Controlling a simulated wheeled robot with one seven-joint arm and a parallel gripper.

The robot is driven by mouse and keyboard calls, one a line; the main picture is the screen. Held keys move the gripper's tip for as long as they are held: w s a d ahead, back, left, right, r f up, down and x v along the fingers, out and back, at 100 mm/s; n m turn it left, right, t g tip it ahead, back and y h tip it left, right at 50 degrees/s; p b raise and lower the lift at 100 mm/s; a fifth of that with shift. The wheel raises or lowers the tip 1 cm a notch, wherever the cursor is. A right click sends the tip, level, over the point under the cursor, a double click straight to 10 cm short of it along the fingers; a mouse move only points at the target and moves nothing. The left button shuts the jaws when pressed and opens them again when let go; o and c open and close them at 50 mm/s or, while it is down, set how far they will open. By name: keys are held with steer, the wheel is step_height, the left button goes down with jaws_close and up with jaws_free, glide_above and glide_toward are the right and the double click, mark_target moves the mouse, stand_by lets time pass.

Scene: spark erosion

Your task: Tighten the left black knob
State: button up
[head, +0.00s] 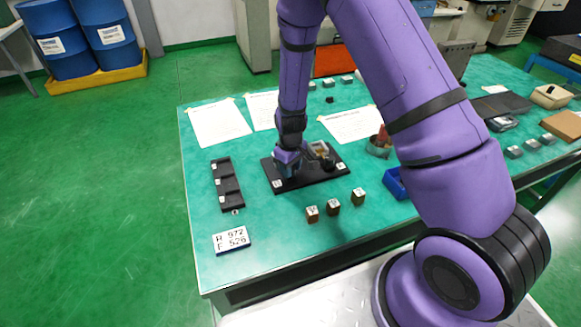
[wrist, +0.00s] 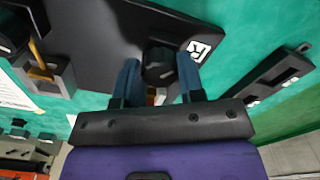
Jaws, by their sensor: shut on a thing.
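A black plate (head: 308,178) lies on the green table, with a small white tag near each end. My gripper (head: 287,172) points down over the left end of the plate. In the wrist view its two blue fingers (wrist: 159,75) are shut on the left black knob (wrist: 159,57), one on each side, next to a white tag (wrist: 198,50). In the head view my gripper hides this knob. The right black knob (head: 327,163) stands free, and part of it shows in the wrist view (wrist: 12,32). A grey block (head: 319,149) with a brown piece sits between the knobs.
A black slotted tray (head: 227,184) lies left of the plate. Several small brown blocks (head: 333,206) stand in front, with a white number plate (head: 231,240) at the front left. Paper sheets (head: 219,122) lie behind. A blue bin (head: 395,184) is to the right.

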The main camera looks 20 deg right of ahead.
steer(key=m, duration=1.1)
steer(key=shift+m, duration=2)
steer(key=o, duration=0.9)
step_height(320, 180, up, 11)
steer(key=shift+f, duration=0.1)
